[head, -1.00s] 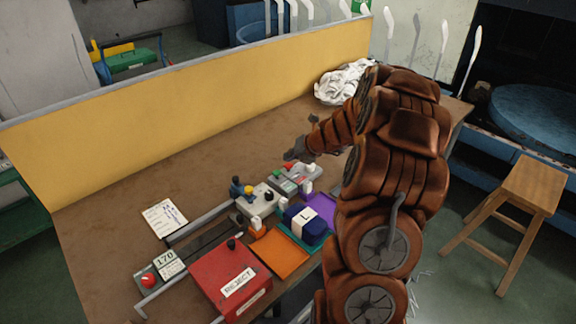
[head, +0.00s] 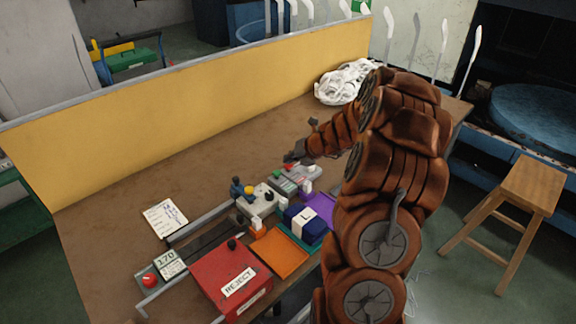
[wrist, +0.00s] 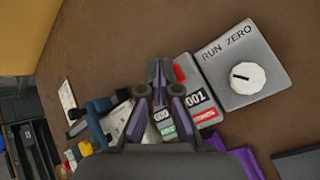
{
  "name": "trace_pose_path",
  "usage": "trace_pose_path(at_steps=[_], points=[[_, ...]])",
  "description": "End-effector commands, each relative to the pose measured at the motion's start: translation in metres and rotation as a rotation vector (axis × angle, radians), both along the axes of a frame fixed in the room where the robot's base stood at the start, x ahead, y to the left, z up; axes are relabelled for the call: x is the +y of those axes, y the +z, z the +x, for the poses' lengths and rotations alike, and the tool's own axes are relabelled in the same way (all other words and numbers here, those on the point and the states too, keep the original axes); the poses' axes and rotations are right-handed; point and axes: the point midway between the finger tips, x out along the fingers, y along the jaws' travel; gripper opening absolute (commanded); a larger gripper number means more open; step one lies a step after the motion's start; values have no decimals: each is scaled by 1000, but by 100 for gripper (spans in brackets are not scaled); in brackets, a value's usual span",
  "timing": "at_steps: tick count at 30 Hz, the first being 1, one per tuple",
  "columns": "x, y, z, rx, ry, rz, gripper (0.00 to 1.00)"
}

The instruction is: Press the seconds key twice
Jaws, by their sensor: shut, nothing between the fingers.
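The tally counter unit (head: 297,181) stands on the brown bench, with coloured keys at its far side. In the wrist view, one counter (wrist: 200,103) reads 001, with a red label below and a red key (wrist: 180,74) above. Beside it, a counter with a green label (wrist: 168,131) shows digits partly covered by my fingers; its key is hidden. The label words are too small to read. My gripper (wrist: 158,72) is shut and empty, its tips over the far side of the green-label counter, left of the red key. Contact cannot be told. In the head view my gripper (head: 291,157) is just behind the unit.
A grey box with a white dial marked RUN ZERO (wrist: 247,77) stands right of the counters in the wrist view. A blue sock bundle (head: 305,224), an orange tray (head: 282,253) and a red REJECT box (head: 228,277) lie nearer. The bench's back left is clear.

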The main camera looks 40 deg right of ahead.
Motion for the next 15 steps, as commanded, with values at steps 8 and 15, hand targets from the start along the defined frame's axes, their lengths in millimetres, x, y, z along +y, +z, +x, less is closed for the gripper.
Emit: trace_pose_path(at_steps=[8,15], points=[[0,-2,0,0,0,0,0],[0,-5,0,0,2,0,0]])
